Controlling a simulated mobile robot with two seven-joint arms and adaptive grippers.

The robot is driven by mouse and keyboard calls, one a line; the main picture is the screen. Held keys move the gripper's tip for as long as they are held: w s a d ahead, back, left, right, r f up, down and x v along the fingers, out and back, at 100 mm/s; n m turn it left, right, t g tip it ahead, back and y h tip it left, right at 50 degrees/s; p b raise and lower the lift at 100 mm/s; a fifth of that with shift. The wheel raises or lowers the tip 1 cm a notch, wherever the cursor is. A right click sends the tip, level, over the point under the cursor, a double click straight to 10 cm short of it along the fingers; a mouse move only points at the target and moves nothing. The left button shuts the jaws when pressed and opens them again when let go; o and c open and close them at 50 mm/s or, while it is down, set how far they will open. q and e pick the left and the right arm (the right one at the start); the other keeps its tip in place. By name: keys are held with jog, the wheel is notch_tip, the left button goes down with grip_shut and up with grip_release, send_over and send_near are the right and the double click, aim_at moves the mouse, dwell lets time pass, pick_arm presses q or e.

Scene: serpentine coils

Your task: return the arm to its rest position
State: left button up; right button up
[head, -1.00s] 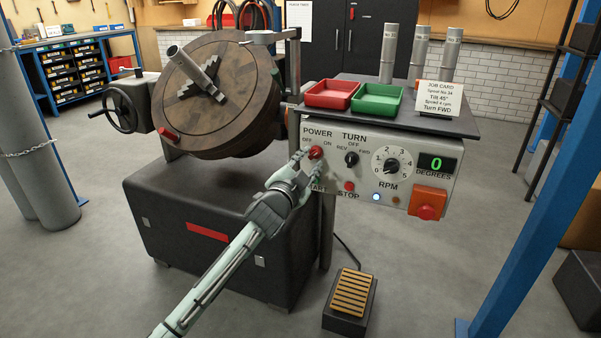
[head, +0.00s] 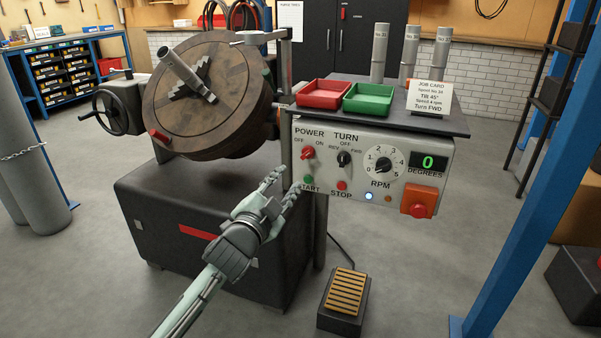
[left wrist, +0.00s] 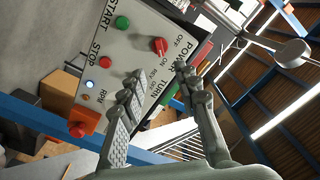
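My left gripper (head: 283,186) is in front of the left side of the grey control panel (head: 400,150), lower left of the red POWER knob (head: 307,153). Its fingers are apart with nothing between them. It looks clear of the knob. The left wrist view shows the two open fingers (left wrist: 160,88) with the panel (left wrist: 125,55) behind them, and the red knob (left wrist: 159,46) stands free. My left arm comes in from the bottom left. My right gripper is not in view.
The round brown table (head: 210,105) of the positioner stands at left above a dark base (head: 210,230). Red (head: 322,93) and green (head: 368,99) trays sit on the shelf above the panel. A foot pedal (head: 345,298) is on the floor. A blue post (head: 530,180) stands at right.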

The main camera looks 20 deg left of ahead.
pick_arm(q)
jog(key=s+a+f+n+g+y, duration=0.1)
jog(key=s+a+f+n+g, duration=0.2)
jog(key=f, duration=0.7)
jog(key=s+f+g, duration=0.3)
jog(key=s+f, duration=0.2)
jog(key=f, duration=0.6)
jog(key=s+a+f+n+g+y, duration=0.15)
jog(key=s+f, duration=0.35)
jog(key=f, duration=0.5)
jog(key=s+f+n+g, duration=0.1)
jog(key=s+f+g, duration=0.3)
jog(key=s+f, duration=0.5)
jog(key=s+f+n+g, duration=0.2)
jog(key=s+f+g, duration=0.2)
jog(key=s+f, duration=0.5)
jog(key=s, duration=0.6)
jog(key=shift+s+f+h, duration=0.15)
jog(key=shift+f+h, duration=0.2)
jog(key=shift+f, duration=0.05)
